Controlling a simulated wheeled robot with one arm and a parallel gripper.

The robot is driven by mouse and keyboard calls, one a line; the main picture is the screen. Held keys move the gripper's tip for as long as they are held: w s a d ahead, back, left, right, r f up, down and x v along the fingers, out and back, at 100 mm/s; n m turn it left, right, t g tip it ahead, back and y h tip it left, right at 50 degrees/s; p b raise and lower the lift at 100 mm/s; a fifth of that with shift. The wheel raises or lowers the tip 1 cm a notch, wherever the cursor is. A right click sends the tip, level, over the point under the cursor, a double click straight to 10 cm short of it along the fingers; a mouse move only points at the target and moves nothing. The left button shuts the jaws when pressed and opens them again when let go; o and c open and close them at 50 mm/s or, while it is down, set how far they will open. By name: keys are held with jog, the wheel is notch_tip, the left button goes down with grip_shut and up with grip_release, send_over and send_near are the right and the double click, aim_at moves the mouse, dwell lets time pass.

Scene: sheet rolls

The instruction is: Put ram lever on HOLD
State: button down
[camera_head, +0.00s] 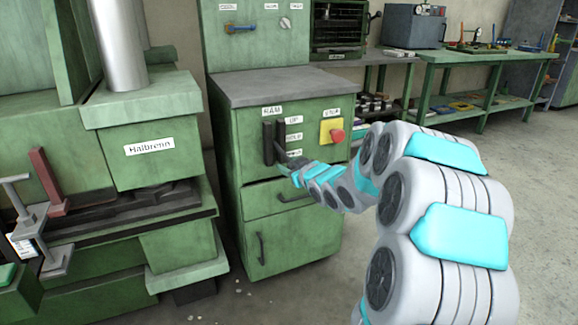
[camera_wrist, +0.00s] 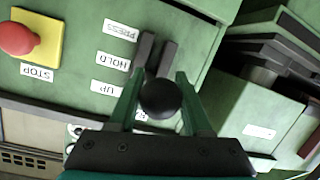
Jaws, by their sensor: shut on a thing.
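The ram lever is a dark lever with a round black knob (camera_wrist: 160,99), set in a dark slotted plate (camera_head: 268,142) on the green cabinet under the RAM label (camera_head: 272,112). In the wrist view, my gripper (camera_wrist: 160,78) has one green finger on each side of the knob and is shut on it. The UP label (camera_wrist: 105,88), HOLD label (camera_wrist: 113,61) and PRESS label (camera_wrist: 120,30) run beside the slot. The knob appears near UP in that view, but it stands out from the panel, so its exact setting is unclear. In the head view, my gripper (camera_head: 283,168) hides the knob.
A red stop button (camera_head: 337,135) on a yellow plate sits right of the lever; it also shows in the wrist view (camera_wrist: 16,39). The green press (camera_head: 150,155) stands to the left. A drawer handle (camera_head: 293,196) is below. Open floor lies right of the cabinet.

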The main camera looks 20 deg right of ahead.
jog(key=shift+r, duration=0.1)
jog(key=shift+c, duration=1.8)
grip_release()
jog(key=shift+s, duration=0.1)
jog(key=v, duration=0.7)
jog(key=shift+s, duration=0.35)
